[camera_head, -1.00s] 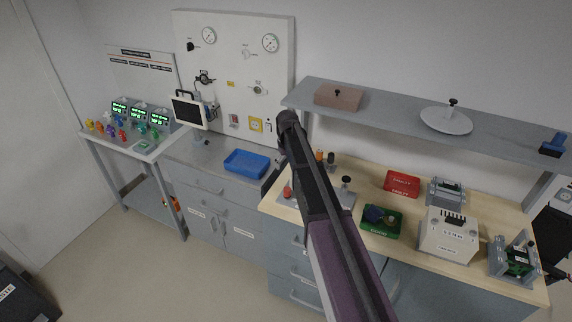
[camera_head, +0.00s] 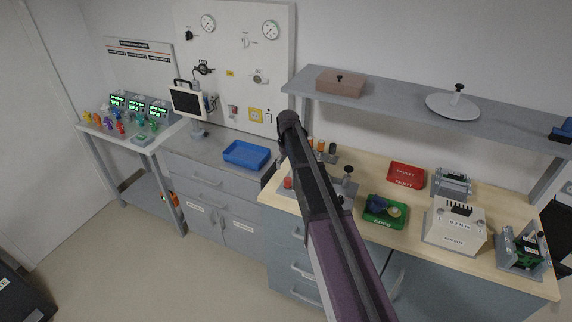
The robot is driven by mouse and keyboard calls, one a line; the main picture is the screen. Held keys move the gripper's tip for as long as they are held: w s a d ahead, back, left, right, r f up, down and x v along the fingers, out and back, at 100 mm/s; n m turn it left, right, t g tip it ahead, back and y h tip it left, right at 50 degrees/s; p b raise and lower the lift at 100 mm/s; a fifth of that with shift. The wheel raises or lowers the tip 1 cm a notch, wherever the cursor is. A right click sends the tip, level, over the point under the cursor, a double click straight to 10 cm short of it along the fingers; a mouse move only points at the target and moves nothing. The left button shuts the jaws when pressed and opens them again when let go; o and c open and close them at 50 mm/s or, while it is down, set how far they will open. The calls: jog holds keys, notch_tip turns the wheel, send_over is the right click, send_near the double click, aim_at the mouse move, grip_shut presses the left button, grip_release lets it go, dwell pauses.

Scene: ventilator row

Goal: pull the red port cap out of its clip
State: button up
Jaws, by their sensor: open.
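I cannot pick out the red port cap and its clip for certain. A small red round piece (camera_head: 287,183) shows at the left end of the wooden bench, just left of my arm. Another small red and grey piece (camera_head: 233,111) is on the white wall panel. Both are too small to tell as a cap in a clip. My dark arm reaches up across the middle of the picture and covers part of the bench. My gripper cannot be made out; the arm hides whatever lies behind its far end.
The wooden bench (camera_head: 475,199) holds a red tray (camera_head: 407,172), a green tray (camera_head: 374,217) and a white box (camera_head: 453,232). A shelf (camera_head: 400,100) hangs above it. A blue tray (camera_head: 246,161) and a monitor (camera_head: 188,103) stand on the grey counter. Open floor lies at lower left.

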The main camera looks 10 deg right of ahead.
aim_at(288, 178)
jog(key=shift+f+b, duration=3.95)
jog(key=shift+f, duration=0.25)
grip_shut()
jog(key=shift+r, duration=0.2)
jog(key=shift+r+p, duration=1.4)
jog(key=shift+p, duration=0.2)
